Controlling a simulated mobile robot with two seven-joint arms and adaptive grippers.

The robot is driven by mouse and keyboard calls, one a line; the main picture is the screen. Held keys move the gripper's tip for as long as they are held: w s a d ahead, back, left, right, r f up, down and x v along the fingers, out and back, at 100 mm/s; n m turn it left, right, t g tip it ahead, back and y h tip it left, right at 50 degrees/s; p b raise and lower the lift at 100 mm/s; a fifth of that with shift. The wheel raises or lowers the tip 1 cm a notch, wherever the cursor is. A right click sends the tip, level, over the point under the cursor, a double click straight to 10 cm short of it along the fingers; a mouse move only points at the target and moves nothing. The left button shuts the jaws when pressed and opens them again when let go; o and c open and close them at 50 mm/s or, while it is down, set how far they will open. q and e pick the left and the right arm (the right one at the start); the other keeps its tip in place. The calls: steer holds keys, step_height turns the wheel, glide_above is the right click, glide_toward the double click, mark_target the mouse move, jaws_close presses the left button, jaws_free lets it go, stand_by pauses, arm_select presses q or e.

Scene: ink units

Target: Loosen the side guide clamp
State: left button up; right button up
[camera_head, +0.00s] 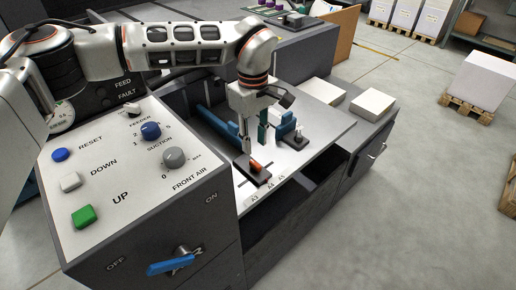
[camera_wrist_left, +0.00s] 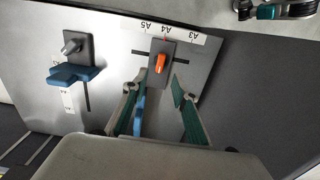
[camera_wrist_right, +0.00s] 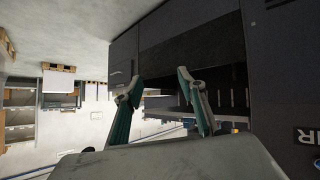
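The clamp's dark block (camera_head: 246,173) lies on the grey feed table by a paper-size scale. An orange lever (camera_head: 256,165) sits on top of it. In the left wrist view the lever (camera_wrist_left: 160,63) lies ahead of the fingers, roughly lengthwise on the block, near the A4 mark. My left gripper (camera_head: 254,148) is above and just behind the lever, fingers pointing down. In the left wrist view its fingers (camera_wrist_left: 154,84) are apart with nothing gripped. My right gripper (camera_wrist_right: 160,77) is open and empty, outside the head view; it faces the dark cabinet front.
A blue guide (camera_head: 286,128) with a grey knob (camera_head: 299,138) on a second dark block stands right of my left gripper. A long blue bar (camera_head: 214,124) lies left of it. The control panel (camera_head: 125,205) stands at the left. White paper stacks (camera_head: 372,104) lie beyond the table.

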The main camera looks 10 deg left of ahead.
mark_target(254, 162)
arm_select(q)
steer(key=shift+w+a+f, duration=0.2)
steer(key=shift+f, duration=0.05)
steer(key=shift+s+f, duration=0.15)
steer(key=shift+f, duration=0.2)
step_height(254, 162, down, 7)
steer(key=shift+r+b, duration=0.2)
steer(key=shift+b, duration=0.6)
jaws_close()
